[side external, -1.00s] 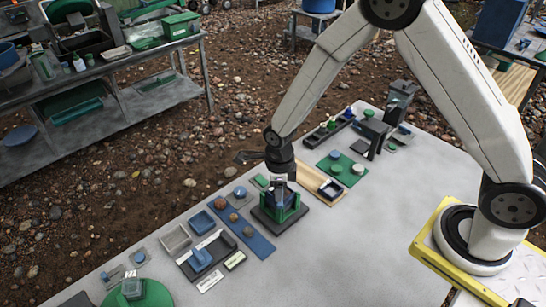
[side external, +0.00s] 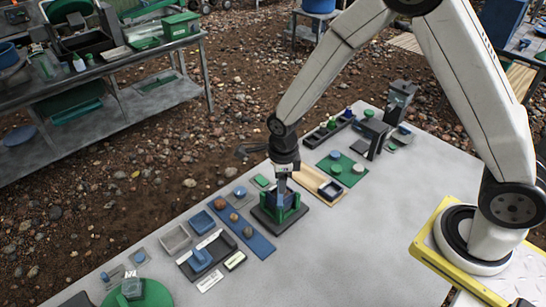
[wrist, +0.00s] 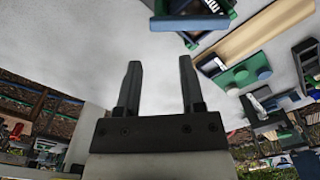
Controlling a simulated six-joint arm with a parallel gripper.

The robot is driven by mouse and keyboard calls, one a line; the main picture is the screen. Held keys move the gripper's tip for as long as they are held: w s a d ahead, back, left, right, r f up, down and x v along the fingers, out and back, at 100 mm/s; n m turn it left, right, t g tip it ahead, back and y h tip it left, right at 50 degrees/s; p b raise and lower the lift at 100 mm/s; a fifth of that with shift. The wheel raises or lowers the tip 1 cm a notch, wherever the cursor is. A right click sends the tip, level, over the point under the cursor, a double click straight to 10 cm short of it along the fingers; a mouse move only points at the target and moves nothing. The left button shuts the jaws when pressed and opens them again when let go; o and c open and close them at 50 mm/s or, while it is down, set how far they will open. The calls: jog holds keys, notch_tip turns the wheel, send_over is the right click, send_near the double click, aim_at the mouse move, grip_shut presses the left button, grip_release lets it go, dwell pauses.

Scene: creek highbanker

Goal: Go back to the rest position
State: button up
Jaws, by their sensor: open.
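My gripper (side external: 282,184) hangs just above or in front of a green holder (side external: 293,210) on a dark base plate in the side view. In the wrist view my gripper (wrist: 159,64) is open, with two dark fingers apart and nothing between them. The holder, with something dark and blue in it, shows at the top edge of the wrist view (wrist: 183,22), beyond the fingertips. The fingers look clear of it there. The lower fingers are hard to make out in the side view.
The grey table has a bare area (side external: 350,240) toward my base. A blue strip (side external: 252,236) with round pieces and several small trays lie left of the holder. A wooden board (side external: 314,182), a green plate (side external: 350,170) with round pieces and a dark stand (side external: 372,138) lie behind right.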

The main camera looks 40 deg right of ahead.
jog(key=shift+s+d+r+n, duration=0.15)
jog(key=shift+d+r+n, duration=0.05)
jog(key=shift+r+n, duration=0.25)
jog(key=s+d+r+n+t, duration=0.1)
jog(key=s+d+r+n, duration=0.2)
jog(key=n, duration=0.9)
jog(key=s+d+r+n+t, duration=0.1)
jog(key=s+d+r+n, duration=0.3)
jog(key=n, duration=0.9)
jog(key=s+r, duration=0.2)
jog(key=s, duration=0.2)
jog(key=shift+s+r, duration=0.15)
jog(key=shift+r, duration=0.2)
